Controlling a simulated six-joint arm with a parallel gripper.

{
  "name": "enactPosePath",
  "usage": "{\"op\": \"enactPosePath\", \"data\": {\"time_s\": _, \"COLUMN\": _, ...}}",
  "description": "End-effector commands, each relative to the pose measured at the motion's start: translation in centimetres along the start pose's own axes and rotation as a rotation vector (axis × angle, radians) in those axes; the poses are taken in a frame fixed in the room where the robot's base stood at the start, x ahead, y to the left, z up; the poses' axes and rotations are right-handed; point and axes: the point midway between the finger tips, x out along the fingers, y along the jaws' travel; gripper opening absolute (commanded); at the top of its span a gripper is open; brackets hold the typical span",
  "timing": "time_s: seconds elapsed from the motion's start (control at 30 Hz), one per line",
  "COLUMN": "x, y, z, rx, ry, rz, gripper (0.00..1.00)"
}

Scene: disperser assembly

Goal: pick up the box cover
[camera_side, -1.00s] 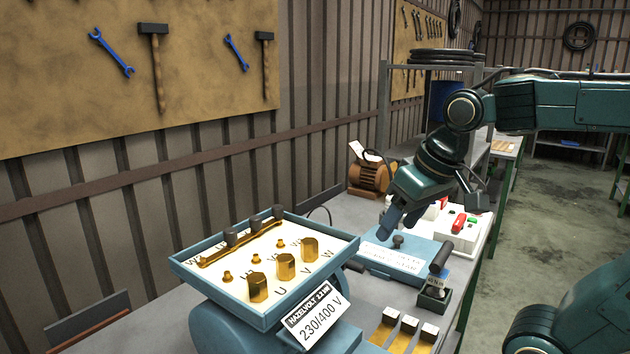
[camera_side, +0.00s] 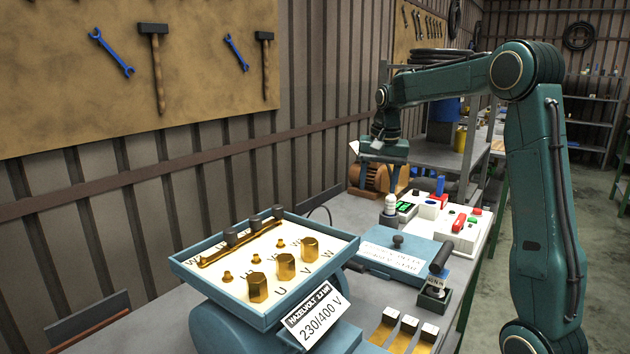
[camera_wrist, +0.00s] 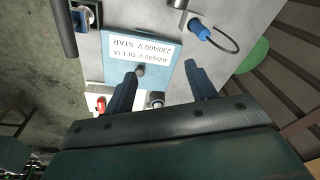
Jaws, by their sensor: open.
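The box cover is a flat blue plate with a white label and a small dark knob; in the side view the cover (camera_side: 357,257) lies on the bench behind the open terminal box (camera_side: 184,266). In the wrist view, the cover (camera_wrist: 115,69) sits beyond my fingers, with its knob near the left fingertip. My gripper (camera_side: 380,186) is up over the rear of the bench, behind the cover and apart from it. In the wrist view my gripper (camera_wrist: 160,74) is open, with nothing between its fingers. The cover's underside is hidden.
A white tester (camera_side: 474,239) with red and green controls stands right of the cover. A black-handled tool in a small stand (camera_side: 434,292) and brass strips (camera_side: 402,337) are in front. A blue plug with a cable (camera_wrist: 201,31) shows in the wrist view.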

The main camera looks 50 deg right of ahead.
Motion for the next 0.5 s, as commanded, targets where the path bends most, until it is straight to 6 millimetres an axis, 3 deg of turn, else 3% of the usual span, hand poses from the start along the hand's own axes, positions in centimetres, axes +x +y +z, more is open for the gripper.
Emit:
{"op": "enactPosePath", "data": {"time_s": 0.3, "x": 5.9, "y": 4.1, "z": -8.0, "rx": 0.271, "ry": -0.065, "rz": 0.061, "gripper": 0.56}}
{"op": "enactPosePath", "data": {"time_s": 0.5, "x": 9.1, "y": 6.9, "z": -11.2, "rx": 0.403, "ry": -0.095, "rz": 0.089, "gripper": 0.56}}
